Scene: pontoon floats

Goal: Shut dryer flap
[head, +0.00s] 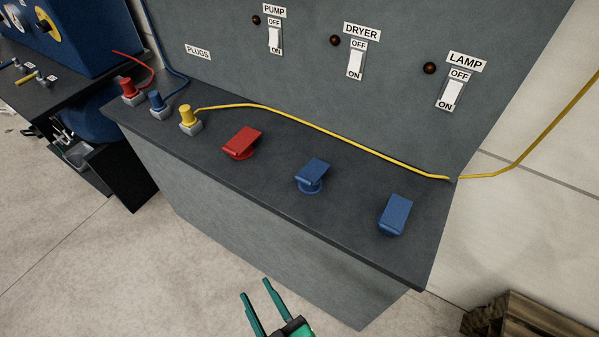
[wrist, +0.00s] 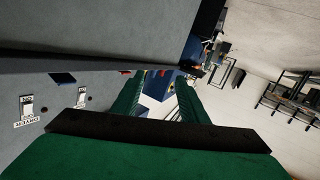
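Three flaps on round bases sit along the dark counter top: a red flap (head: 242,142), a middle blue flap (head: 312,173) and a right blue flap (head: 396,214). None carries a readable name. The middle one lies roughly below the DRYER switch (head: 356,63). The lids look tilted; I cannot tell how far each is open. My green gripper (head: 256,288) is open and empty, in front of the counter and apart from the flaps. Its spread fingers also show in the wrist view (wrist: 158,85), where a blue flap (wrist: 62,78) is visible at the left.
Red, blue and yellow plugs (head: 189,117) stand at the counter's left end. A yellow cable (head: 320,128) runs behind the flaps. PUMP (head: 275,38) and LAMP (head: 452,93) switches are on the panel. A wooden pallet (head: 520,318) lies at lower right. Floor is clear at lower left.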

